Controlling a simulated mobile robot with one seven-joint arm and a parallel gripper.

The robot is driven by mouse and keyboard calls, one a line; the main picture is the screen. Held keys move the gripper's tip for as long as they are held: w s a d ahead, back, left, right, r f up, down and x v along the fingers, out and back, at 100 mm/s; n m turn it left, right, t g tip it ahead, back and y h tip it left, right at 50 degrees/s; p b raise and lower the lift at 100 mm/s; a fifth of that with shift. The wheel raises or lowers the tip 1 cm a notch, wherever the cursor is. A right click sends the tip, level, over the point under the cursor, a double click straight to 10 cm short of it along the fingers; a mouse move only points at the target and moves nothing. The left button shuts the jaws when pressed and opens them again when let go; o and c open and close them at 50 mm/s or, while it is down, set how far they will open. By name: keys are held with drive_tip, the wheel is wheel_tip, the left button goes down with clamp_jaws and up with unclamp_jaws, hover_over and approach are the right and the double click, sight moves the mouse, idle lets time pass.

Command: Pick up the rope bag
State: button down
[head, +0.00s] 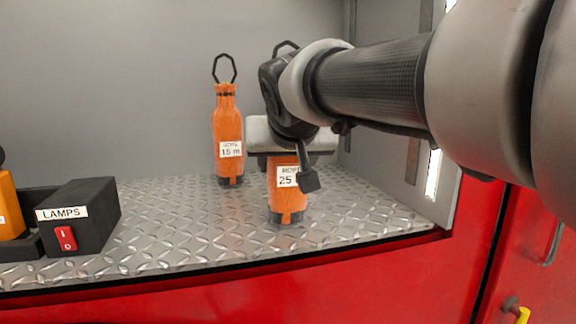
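Two orange rope bags stand upright on the metal tread-plate shelf. One rope bag (228,138), labelled 15 m, has a dark loop on top and stands in full view left of my gripper. The other rope bag (287,203), its label partly covered but showing 25, stands nearer the front edge. My gripper (306,178) is at this nearer bag, in front of its upper part. One dark finger shows beside the bag's label; the other finger is hidden. I cannot tell whether the gripper touches the bag or is closed on it.
A black box (87,214) labelled LAMPS with a red switch sits on the left of the shelf (180,255). An orange item (9,208) is at the far left edge. A grey wall stands behind, and a side frame with a light strip on the right.

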wheel_tip(320, 180, up, 10)
drive_tip(key=shift+f+p, duration=0.15)
drive_tip(key=shift+p, duration=0.95)
drive_tip(key=shift+r, duration=0.3)
drive_tip(key=shift+r, duration=0.1)
